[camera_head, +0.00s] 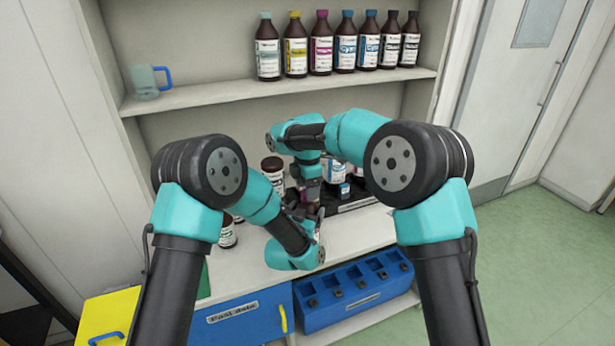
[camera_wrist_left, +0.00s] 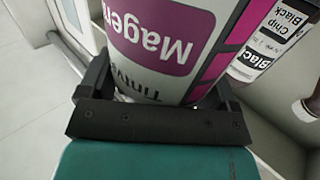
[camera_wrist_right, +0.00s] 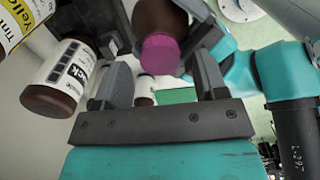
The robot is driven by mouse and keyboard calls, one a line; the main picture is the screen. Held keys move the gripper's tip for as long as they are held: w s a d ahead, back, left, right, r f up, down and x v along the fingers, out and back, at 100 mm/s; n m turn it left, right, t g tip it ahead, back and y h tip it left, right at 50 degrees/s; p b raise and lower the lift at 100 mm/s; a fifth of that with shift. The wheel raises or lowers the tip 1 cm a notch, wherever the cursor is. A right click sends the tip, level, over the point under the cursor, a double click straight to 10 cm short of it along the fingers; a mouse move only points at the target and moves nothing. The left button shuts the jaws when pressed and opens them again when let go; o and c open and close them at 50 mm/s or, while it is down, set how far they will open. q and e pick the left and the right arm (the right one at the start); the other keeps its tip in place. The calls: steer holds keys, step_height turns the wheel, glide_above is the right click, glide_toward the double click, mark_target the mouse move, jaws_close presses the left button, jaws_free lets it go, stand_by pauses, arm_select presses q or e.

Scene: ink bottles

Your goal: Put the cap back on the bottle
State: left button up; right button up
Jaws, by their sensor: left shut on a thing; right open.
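The magenta-label bottle (camera_wrist_left: 150,40) fills the left wrist view, its white label reading upside down. My left gripper (camera_wrist_left: 155,95) is shut around its body. In the right wrist view a dark brown bottle (camera_wrist_right: 158,16) shows with a magenta cap (camera_wrist_right: 160,54) sitting at its end. I cannot tell how tightly the cap sits. My right gripper (camera_wrist_right: 163,78) is open, with its fingers on either side of the cap and no clear contact. In the head view the arms meet over the counter and largely hide the held bottle.
A black tray (camera_head: 362,203) and a cyan-label bottle (camera_head: 334,171) stand close behind the grippers. Other brown bottles (camera_head: 227,236) are at the left. A shelf above holds several bottles and a glass mug (camera_head: 145,84). A blue slotted crate (camera_head: 335,318) sits below the counter.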

steer(key=shift+f, duration=0.9)
steer(key=c, duration=0.9)
steer(key=m, duration=0.4)
steer(key=shift+c, duration=0.2)
steer(key=m, duration=1.4)
steer(key=o, duration=1)
